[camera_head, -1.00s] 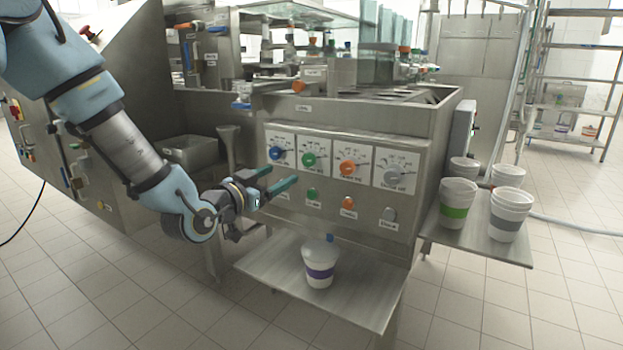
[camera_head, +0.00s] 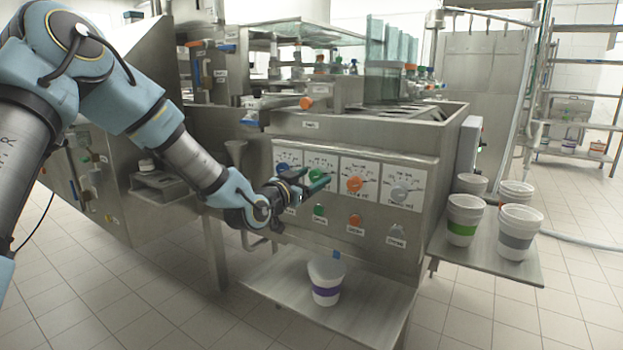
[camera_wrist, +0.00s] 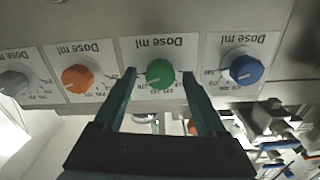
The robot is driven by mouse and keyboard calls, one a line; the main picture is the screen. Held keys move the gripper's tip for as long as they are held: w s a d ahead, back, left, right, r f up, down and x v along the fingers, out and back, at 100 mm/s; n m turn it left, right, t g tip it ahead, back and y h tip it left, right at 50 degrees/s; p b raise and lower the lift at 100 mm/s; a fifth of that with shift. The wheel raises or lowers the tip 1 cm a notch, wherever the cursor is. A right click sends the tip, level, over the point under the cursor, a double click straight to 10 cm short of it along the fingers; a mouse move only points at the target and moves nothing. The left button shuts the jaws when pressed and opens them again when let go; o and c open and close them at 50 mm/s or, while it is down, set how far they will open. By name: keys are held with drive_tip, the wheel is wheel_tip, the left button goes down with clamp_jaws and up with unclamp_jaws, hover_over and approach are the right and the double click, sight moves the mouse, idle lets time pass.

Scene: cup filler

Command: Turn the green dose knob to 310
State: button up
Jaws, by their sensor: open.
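The green dose knob (camera_wrist: 160,73) is round with a pale pointer line, on a white dial plate marked "Dose ml", which appears upside down in the wrist view. My gripper (camera_wrist: 158,80) is open, with one teal finger on each side of the green knob. I cannot tell whether the fingers touch it. In the head view my gripper (camera_head: 314,182) is at the panel and largely covers the green knob (camera_head: 317,174). Exact dial figures are too small to read surely.
The blue knob (camera_wrist: 246,69), orange knob (camera_wrist: 77,78) and grey knob (camera_head: 400,193) sit in the same row. Buttons, including a green one (camera_head: 319,210), lie below. A cup with a purple band (camera_head: 325,288) stands on the lower shelf. Several cups stand on the right shelf (camera_head: 480,262).

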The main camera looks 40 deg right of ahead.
drive_tip(key=shift+c, duration=0.3)
clamp_jaws()
drive_tip(key=shift+n, duration=0.3)
drive_tip(key=n, duration=0.5)
drive_tip(key=shift+w+n, duration=0.1)
drive_tip(key=shift+n, duration=0.2)
drive_tip(key=n+p, duration=0.1)
drive_tip(key=n, duration=0.4)
drive_tip(key=shift+w+a, duration=0.1)
drive_tip(key=n+p, duration=0.1)
drive_tip(key=n, duration=0.5)
drive_tip(key=shift+f+n, duration=0.15)
drive_tip(key=shift+n, duration=0.25)
drive_tip(key=n, duration=0.5)
drive_tip(key=shift+f+n, duration=0.1)
drive_tip(key=shift+n, duration=0.2)
